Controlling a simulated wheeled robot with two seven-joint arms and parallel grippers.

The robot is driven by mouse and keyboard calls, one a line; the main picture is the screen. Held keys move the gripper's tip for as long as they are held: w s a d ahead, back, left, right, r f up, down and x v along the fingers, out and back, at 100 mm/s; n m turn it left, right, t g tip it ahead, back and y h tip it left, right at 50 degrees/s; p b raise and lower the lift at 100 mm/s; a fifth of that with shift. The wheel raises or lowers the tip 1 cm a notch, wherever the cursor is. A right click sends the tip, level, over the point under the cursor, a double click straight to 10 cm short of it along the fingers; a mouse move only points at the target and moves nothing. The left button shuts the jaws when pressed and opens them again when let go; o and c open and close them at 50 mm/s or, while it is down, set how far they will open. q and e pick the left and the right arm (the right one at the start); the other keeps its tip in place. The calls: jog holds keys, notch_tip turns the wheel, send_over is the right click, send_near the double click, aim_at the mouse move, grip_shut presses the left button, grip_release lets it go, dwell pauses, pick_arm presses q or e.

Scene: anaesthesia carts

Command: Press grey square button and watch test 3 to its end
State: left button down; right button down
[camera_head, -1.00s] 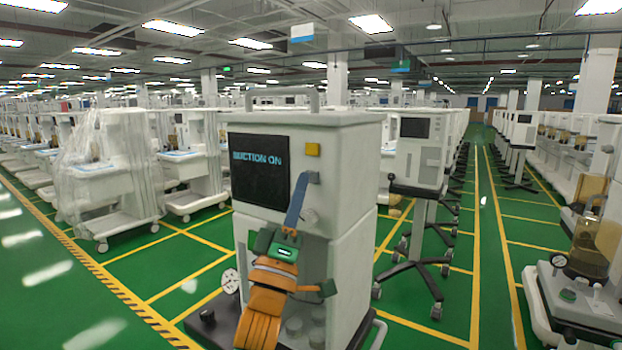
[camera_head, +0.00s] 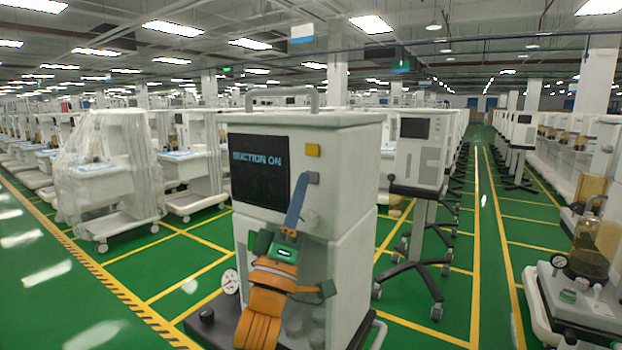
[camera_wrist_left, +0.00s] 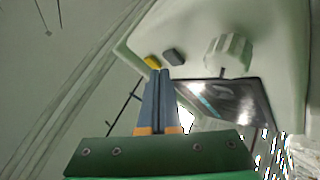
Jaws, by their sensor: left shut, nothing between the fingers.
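A pale cart (camera_head: 345,200) stands in front of me. Its black screen (camera_head: 258,180) reads "SUCTION ON". The grey square button (camera_head: 314,178) is right of the screen, below a yellow square button (camera_head: 312,150) and above a round knob (camera_head: 310,218). My left gripper (camera_head: 303,175) is shut and empty, with its blue fingertips by the grey button's left edge. In the left wrist view the fingertips (camera_wrist_left: 160,73) are just short of the grey button (camera_wrist_left: 174,56) and the yellow button (camera_wrist_left: 153,62). I see no clear contact. My right gripper is out of view.
A gauge (camera_head: 229,281) sits at the cart's lower left, and a handle (camera_head: 282,92) is on top. A wheeled monitor stand (camera_head: 424,240) is behind to the right. Wrapped carts (camera_head: 105,180) stand at left. Green floor lies open between them.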

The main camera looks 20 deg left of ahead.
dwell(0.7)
pick_arm(q)
jog(key=shift+w, duration=0.45)
jog(key=shift+w+d, duration=0.1)
jog(key=shift+w, duration=0.35)
dwell(0.5)
jog(key=shift+s, duration=0.85)
jog(key=s, duration=0.1)
jog(key=s+p, duration=0.1)
jog(key=s, duration=0.1)
jog(key=s+a, duration=0.1)
jog(key=s, duration=0.1)
